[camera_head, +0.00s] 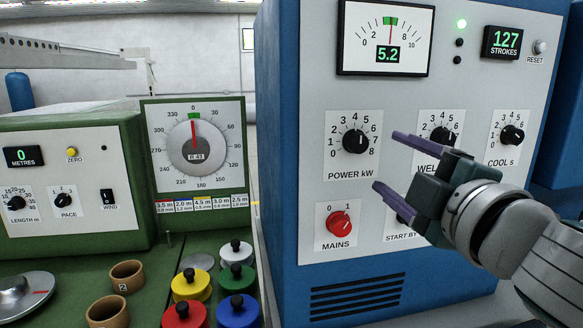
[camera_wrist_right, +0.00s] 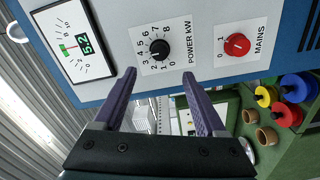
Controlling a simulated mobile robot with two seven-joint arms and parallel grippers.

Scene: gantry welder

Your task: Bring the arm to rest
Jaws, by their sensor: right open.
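My right gripper (camera_head: 384,162) is in front of the blue and white welder panel (camera_head: 312,115), with its fingers pointing left. It is open and empty, its purple fingers apart. It also shows in the right wrist view (camera_wrist_right: 162,88), with the power knob (camera_wrist_right: 159,49) beyond the fingertips. In the head view the power knob (camera_head: 355,141) is left of the upper finger. I see no contact with it. The gripper partly hides the weld knob (camera_head: 443,135) and the start control below it. The red mains switch (camera_head: 339,223) is below the power knob. My left gripper is not in view.
To the left stand a green machine (camera_head: 75,150), a round dial (camera_head: 196,147), several coloured weights (camera_head: 190,284) and brown cups (camera_head: 127,274).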

